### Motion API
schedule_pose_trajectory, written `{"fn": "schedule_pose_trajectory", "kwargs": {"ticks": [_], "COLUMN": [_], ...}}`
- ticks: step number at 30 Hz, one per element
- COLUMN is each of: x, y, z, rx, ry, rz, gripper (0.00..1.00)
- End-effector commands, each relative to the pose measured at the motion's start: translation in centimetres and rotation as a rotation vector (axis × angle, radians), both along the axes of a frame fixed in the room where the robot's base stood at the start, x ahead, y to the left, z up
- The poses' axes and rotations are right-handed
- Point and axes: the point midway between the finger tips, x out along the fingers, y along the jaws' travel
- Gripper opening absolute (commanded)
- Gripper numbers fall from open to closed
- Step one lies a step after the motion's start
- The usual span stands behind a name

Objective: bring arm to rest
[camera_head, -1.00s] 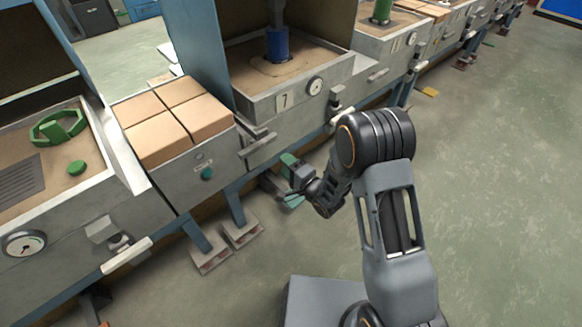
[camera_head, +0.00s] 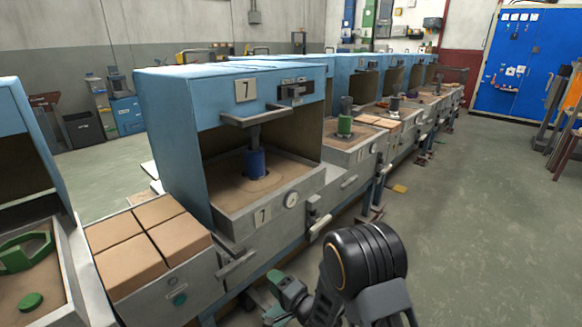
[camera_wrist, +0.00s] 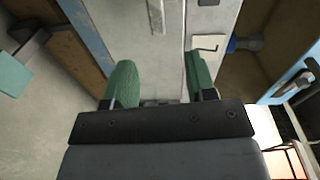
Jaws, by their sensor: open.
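My gripper (camera_wrist: 161,85) shows in the wrist view with its two green fingers apart and nothing between them. Beyond the fingers is the pale grey front of a machine (camera_wrist: 150,40). In the head view the gripper (camera_head: 272,296) is low in the picture, in front of the machine row, partly cut off by the lower edge. My arm is folded there, with its dark rounded joint to the right of the gripper.
A blue-hooded machine marked 7 (camera_head: 180,110) stands ahead, holding a blue cylinder (camera_head: 254,163) on sand. Tan blocks (camera_head: 150,240) lie to its left. A green ring (camera_head: 22,252) lies farther left. Open floor (camera_head: 480,220) is at right, with a blue cabinet (camera_head: 515,70) behind.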

Motion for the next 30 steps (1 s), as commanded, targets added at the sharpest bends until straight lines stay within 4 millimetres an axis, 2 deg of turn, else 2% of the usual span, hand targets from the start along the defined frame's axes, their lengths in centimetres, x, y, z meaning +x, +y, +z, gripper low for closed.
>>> {"fn": "schedule_pose_trajectory", "kwargs": {"ticks": [1,5,6,8,9,11,12,16,21,27,30], "x": [0.8,2.8,3.1,3.2,2.9,2.1,1.2,-2.7,-9.2,-15.2,-17.0], "y": [-0.7,-4.2,-5.7,-8.1,-9.6,-12.0,-13.5,-17.8,-20.8,-21.9,-21.9], "z": [3.2,10.0,12.4,15.8,18.1,21.3,23.5,29.9,36.2,40.5,41.4], "rx": [-0.071,-0.364,-0.468,-0.626,-0.725,-0.867,-0.953,-1.192,-1.362,-1.435,-1.445], "ry": [-0.026,-0.069,-0.072,-0.059,-0.045,-0.010,0.018,0.131,0.262,0.342,0.358], "rz": [-0.030,-0.132,-0.162,-0.197,-0.213,-0.223,-0.220,-0.161,0.015,0.217,0.284], "gripper": [0.51,0.51,0.51,0.51,0.51,0.51,0.51,0.51,0.51,0.51,0.51]}}
